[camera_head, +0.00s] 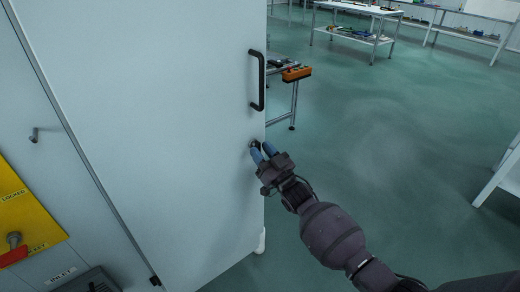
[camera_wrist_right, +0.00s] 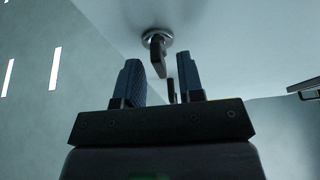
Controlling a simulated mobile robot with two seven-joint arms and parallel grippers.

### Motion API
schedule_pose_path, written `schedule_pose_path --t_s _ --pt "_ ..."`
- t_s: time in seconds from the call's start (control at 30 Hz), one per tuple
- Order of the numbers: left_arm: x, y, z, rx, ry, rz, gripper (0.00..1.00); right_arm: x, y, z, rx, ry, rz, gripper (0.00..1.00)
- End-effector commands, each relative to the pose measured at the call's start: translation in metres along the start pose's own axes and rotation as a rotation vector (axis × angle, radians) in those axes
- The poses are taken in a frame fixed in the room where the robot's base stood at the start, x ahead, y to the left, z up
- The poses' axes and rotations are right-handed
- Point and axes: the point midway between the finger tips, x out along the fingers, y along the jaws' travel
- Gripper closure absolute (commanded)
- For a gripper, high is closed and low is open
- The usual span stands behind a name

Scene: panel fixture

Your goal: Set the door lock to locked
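The door lock (camera_head: 254,144) is a small round metal fitting near the right edge of the pale door (camera_head: 170,130), below the black handle (camera_head: 256,80). In the right wrist view the lock (camera_wrist_right: 157,42) has a round metal base and a short dark lever sticking out. My right gripper (camera_head: 264,153) is at the lock; it also shows in the wrist view (camera_wrist_right: 162,82). Its two blue fingers are apart, with the lever tip at or just beyond the gap between them. I cannot tell whether they touch it. My left gripper is out of view.
At the left, a yellow panel (camera_head: 30,215) carries a red lever (camera_head: 13,257) and a "LOCKED" label. An orange box (camera_head: 296,74) sits on a table behind the door edge. Workbenches (camera_head: 352,36) stand farther back. The green floor (camera_head: 400,150) at the right is mostly clear.

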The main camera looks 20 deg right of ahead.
Motion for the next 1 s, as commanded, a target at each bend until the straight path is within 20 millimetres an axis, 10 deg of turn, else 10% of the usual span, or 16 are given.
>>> schedule_pose_path --t_s 0.43,0.67,1.0 --pt "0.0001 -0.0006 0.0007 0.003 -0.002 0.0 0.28 0.0098 -0.0002 0.0001 0.0 0.0 0.0 0.65" --pt "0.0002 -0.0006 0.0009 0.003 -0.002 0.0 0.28 0.0097 -0.0003 0.0 0.0 0.0 0.0 0.99" --pt "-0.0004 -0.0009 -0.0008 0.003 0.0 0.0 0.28 0.0099 -0.0006 -0.0006 0.03 0.001 0.013 1.0"
